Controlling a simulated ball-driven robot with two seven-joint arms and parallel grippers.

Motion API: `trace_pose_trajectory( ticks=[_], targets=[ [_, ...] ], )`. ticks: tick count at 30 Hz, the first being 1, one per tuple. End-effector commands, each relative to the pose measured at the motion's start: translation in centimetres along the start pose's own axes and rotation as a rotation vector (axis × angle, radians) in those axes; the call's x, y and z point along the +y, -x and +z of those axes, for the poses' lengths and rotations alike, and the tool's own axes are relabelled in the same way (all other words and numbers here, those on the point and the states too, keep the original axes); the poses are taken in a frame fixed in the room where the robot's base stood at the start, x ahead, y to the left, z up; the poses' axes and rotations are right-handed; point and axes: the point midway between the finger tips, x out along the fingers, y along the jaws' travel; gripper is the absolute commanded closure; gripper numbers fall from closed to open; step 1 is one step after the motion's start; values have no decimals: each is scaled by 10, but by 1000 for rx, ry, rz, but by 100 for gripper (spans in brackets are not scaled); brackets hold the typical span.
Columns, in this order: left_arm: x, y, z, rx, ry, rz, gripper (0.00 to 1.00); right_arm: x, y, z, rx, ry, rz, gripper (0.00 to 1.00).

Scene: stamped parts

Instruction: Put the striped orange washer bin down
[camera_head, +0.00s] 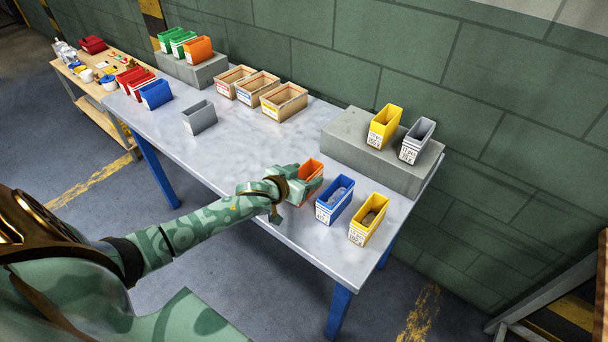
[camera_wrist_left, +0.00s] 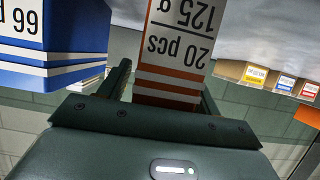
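The striped orange washer bin (camera_head: 313,168) is near the front edge of the table, left of a blue bin. In the left wrist view the orange bin (camera_wrist_left: 172,55) appears upside down, with orange stripes and a white label reading "20 pcs 125 g". My left gripper (camera_head: 303,180) is at the bin, with one finger on each side, and looks shut on it. The left gripper (camera_wrist_left: 165,92) also shows in the wrist view. The bin's underside is hidden, so I cannot tell whether it touches the table. My right gripper is not in view.
A blue bin (camera_head: 334,203) and a yellow bin (camera_head: 369,222) stand to the right. A grey block (camera_head: 345,148) behind bears a yellow and a grey bin. Wooden boxes (camera_head: 284,102) stand at the back. The table (camera_head: 235,150) is clear left of my gripper, up to a grey bin (camera_head: 199,118).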

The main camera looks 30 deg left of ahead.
Motion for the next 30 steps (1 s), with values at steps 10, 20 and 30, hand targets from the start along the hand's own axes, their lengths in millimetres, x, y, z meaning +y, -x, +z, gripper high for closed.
trace_pose_trajectory(
  ticks=[10,20,30],
  targets=[
    [0,22,-4,-2,1,0,37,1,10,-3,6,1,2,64],
    [0,97,-5,-1,-1,-1,37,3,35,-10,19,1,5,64],
    [0,122,-3,0,0,-1,37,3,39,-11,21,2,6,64]
  ],
)
